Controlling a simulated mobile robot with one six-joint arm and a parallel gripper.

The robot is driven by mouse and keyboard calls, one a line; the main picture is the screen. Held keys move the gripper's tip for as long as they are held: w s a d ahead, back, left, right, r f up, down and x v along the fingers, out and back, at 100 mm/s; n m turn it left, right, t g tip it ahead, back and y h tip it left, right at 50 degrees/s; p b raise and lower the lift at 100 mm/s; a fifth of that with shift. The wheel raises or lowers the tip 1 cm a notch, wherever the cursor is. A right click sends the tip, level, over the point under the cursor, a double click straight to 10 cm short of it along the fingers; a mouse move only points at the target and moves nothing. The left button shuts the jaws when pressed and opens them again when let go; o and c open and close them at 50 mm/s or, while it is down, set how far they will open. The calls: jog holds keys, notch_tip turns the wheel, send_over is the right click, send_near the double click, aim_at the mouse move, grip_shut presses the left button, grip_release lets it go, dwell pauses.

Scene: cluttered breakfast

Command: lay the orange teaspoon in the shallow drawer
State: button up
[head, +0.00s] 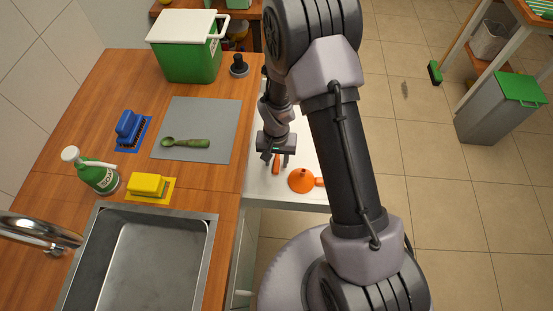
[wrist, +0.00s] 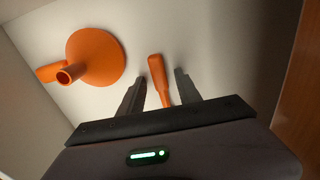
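The orange teaspoon (wrist: 157,72) shows as an orange handle between my fingers in the wrist view; the rest of it is hidden behind my gripper. It also shows as a small orange strip in the head view (head: 276,169). It is over the pale floor of the open shallow drawer (head: 305,158) and appears to lie on it. My gripper (wrist: 162,82) is low inside the drawer, pointing down. Its two fingers stand apart on either side of the handle, with a visible gap, clearest at the right finger. My gripper is open.
An orange funnel (head: 302,180) lies in the drawer beside the teaspoon. On the counter, a green spoon (head: 185,143) lies on a grey mat (head: 222,120). A blue brush (head: 129,125), a yellow sponge (head: 147,185) and a spray bottle (head: 95,175) stand near the sink (head: 150,250).

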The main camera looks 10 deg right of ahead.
notch_tip(320, 180, up, 17)
jog(key=p, duration=0.5)
notch_tip(320, 180, up, 13)
jog(key=t, duration=0.2)
send_over(277, 161)
jog(key=s, duration=0.4)
jog(key=s+r+t+y, duration=0.2)
jog(key=s+r+t, duration=0.1)
jog(key=s+r, duration=0.9)
jog(key=shift+s+a+m+t, duration=0.15)
jog(key=shift+s+m+t, duration=0.25)
jog(key=shift+s, duration=0.8)
jog(key=shift+f, duration=0.1)
